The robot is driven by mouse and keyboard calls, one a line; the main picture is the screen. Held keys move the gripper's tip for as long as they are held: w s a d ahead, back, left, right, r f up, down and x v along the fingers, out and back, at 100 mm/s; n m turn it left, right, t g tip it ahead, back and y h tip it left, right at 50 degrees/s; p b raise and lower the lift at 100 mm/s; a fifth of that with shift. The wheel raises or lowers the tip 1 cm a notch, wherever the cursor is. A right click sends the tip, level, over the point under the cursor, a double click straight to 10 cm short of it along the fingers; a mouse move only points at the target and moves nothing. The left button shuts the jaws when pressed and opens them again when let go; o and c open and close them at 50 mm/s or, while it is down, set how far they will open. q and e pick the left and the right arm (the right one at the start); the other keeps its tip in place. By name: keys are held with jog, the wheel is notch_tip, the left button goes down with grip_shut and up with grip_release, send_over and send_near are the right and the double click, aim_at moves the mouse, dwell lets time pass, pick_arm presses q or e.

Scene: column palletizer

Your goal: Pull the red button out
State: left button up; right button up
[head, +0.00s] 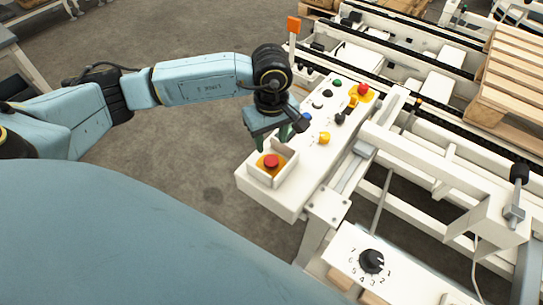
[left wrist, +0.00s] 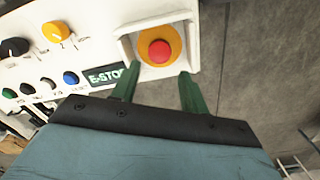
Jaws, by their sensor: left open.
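The red button (head: 271,161) sits on a yellow-orange disc inside a white square guard (head: 288,166) at the near end of the white control panel (head: 312,150). In the left wrist view the red button (left wrist: 160,51) shows beyond my fingers, with the guard's walls around it. My left gripper (head: 272,146) is over the panel by the guard. In the left wrist view its two green fingers (left wrist: 158,82) are apart with nothing between them, and their tips are at the guard's near edge. I cannot tell whether they touch it. My right gripper is not in view.
A second red button (head: 362,89) on a yellow plate stands at the panel's far end. Several coloured knobs and buttons lie between, including a yellow one (head: 324,138). An E-STOP label (left wrist: 106,75) is beside the guard. A numbered dial (head: 371,261) is nearer. Wooden pallets (head: 510,80) are at right.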

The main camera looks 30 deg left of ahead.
aim_at(272, 161)
pick_arm(q)
notch_tip(272, 161, down, 7)
jog(key=shift+f+b, duration=0.1)
jog(key=shift+b, duration=0.25)
